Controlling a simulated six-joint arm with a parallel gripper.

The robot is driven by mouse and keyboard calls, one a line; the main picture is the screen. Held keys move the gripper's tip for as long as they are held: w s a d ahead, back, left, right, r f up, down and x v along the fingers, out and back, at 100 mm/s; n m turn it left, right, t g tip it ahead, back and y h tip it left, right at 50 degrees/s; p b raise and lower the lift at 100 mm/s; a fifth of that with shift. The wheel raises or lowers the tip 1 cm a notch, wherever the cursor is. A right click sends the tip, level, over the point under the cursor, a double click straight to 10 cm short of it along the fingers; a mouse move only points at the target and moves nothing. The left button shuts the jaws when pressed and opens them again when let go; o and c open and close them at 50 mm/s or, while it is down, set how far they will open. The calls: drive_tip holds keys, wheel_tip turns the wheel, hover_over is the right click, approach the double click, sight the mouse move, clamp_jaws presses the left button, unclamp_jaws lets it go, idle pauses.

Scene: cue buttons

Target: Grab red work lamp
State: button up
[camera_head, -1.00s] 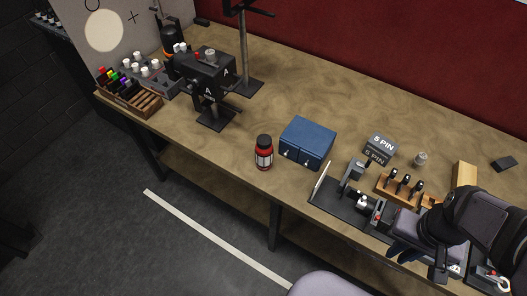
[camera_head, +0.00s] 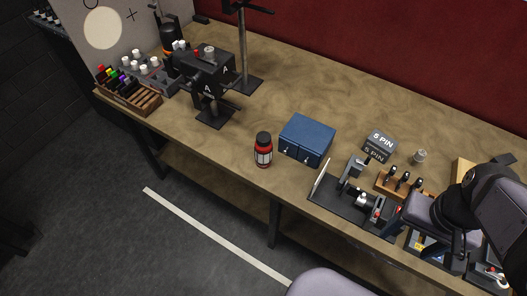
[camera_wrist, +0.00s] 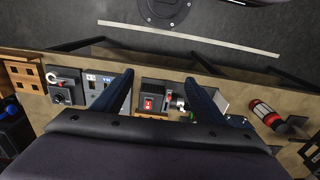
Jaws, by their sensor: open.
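The likely red work lamp (camera_head: 264,151) is a red cylinder with a black cap and a pale panel. It stands upright near the bench's front edge, left of the blue box. In the wrist view it shows at the right (camera_wrist: 264,111), outside my fingers. My gripper (camera_wrist: 158,80) is open, its two dark blue fingers spread with nothing held between them. In the head view my gripper is at the lower right, over the equipment end of the bench, well to the right of the red lamp. My wrist hides part of the gear there.
A blue box (camera_head: 307,140) stands just right of the lamp. A black fixture with a thin upright plate (camera_head: 320,179) and a wooden tool rack (camera_head: 390,187) lie between it and my arm. A black stand (camera_head: 216,118) is to the left. The bench (camera_head: 300,90) is clear behind.

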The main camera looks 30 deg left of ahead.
drive_tip(key=w+a+f+n+t+y+b, duration=0.2)
drive_tip(key=w+a+f+t+b, duration=0.15)
drive_tip(key=w+a, duration=0.7)
wheel_tip(320, 180, up, 3)
drive_tip(key=n+t+y+b, duration=0.3)
drive_tip(key=t+y+b, duration=0.2)
drive_tip(key=t+b, duration=0.75)
hover_over(262, 155)
drive_tip(key=v, duration=0.4)
drive_tip(key=shift+m, duration=0.3)
drive_tip(key=f, duration=0.9)
drive_tip(key=f+p, duration=0.1)
drive_tip(key=f, duration=0.8)
drive_tip(key=shift+s+d+f, duration=0.15)
drive_tip(key=shift+s+f, duration=0.05)
drive_tip(key=shift+f, duration=0.1)
drive_tip(key=shift+r+p+x, duration=0.15)
drive_tip(key=shift+p+x, duration=0.75)
drive_tip(key=shift+x, duration=0.65)
drive_tip(key=shift+r+p+x, duration=0.15)
drive_tip(key=shift+p+x, duration=0.7)
drive_tip(key=shift+x, duration=0.7)
drive_tip(key=shift+w+a+f, duration=0.1)
drive_tip(key=shift+w+a, duration=0.1)
drive_tip(key=shift+w, duration=0.3)
